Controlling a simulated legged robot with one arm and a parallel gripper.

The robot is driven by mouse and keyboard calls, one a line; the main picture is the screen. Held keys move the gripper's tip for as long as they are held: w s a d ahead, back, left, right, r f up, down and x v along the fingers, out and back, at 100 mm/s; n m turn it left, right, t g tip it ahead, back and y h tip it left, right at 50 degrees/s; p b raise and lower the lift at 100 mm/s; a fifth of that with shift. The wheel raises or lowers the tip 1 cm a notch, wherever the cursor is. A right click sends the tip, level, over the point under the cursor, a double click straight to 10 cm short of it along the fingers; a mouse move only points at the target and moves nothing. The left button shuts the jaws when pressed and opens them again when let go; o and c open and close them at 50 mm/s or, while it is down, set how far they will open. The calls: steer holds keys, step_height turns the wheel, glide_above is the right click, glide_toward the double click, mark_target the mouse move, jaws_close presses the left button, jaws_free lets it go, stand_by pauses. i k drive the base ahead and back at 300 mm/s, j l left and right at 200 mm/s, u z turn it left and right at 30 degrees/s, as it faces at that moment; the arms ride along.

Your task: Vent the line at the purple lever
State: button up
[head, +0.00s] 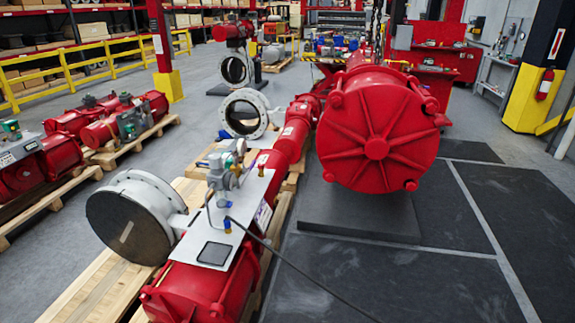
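I cannot make out a purple lever in the head view. The nearest red valve actuator (195,290) lies on a wooden pallet in the lower middle. A light metal plate (258,188) on top of it carries a grey control assembly (222,178) with tubing, a teal part and small blue fittings (227,225). A black hose (300,270) runs from the fittings to the lower right. A grey round valve body (135,218) is attached on the left. My gripper is not in view.
A large red cylinder (376,147) stands on a dark block at the right. More red actuators (110,125) lie on pallets at the left. A yellow railing (65,70) runs behind them. Dark floor mats (460,230) at the right are clear.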

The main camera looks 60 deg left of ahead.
mark_target(243, 171)
steer(key=u, duration=2.45)
steer(key=i+l, duration=0.2)
steer(key=i, duration=0.5)
steer(key=i+l, duration=0.15)
steer(key=i, duration=0.5)
steer(key=i+l+z, duration=0.1)
steer(key=i, duration=0.6)
steer(key=i+l, duration=0.25)
steer(key=i, duration=0.45)
